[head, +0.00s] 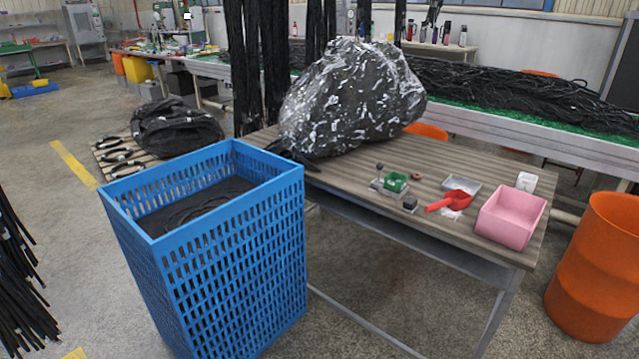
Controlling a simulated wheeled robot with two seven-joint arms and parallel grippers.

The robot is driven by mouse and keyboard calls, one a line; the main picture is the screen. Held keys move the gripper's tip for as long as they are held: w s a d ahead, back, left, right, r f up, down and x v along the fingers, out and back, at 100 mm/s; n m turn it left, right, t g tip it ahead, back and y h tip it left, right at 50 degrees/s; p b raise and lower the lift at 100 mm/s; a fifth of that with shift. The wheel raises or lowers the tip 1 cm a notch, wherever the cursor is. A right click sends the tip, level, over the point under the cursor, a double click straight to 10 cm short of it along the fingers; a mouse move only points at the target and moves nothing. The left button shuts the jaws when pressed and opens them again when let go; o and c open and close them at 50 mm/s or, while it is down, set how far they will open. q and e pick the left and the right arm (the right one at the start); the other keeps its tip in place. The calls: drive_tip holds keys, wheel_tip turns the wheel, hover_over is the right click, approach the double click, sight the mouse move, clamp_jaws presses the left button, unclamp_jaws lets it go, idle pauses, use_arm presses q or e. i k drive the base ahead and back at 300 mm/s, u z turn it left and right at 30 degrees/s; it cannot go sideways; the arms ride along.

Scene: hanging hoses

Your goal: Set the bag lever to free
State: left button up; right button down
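A large clear plastic bag (350,100) with dark contents sits at the back left of the wooden table (320,185). In front of it is a small grey plate with a green block (396,182). A short upright stem with a dark knob (379,167) stands beside the green block. It looks like a small lever, but I cannot tell its setting or whether it is the bag lever. Neither of my grippers is in view.
A blue crate (228,245) stands at the table's left end. A red scoop (452,201), pink bin (511,217), metal tray (461,184) and small dark block (410,203) are on the table. An orange barrel (596,270) stands right. Dark hoses (262,70) hang behind.

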sight(379, 166)
drive_tip(key=z, duration=0.9)
drive_tip(key=i, duration=0.8)
drive_tip(key=u, duration=0.2)
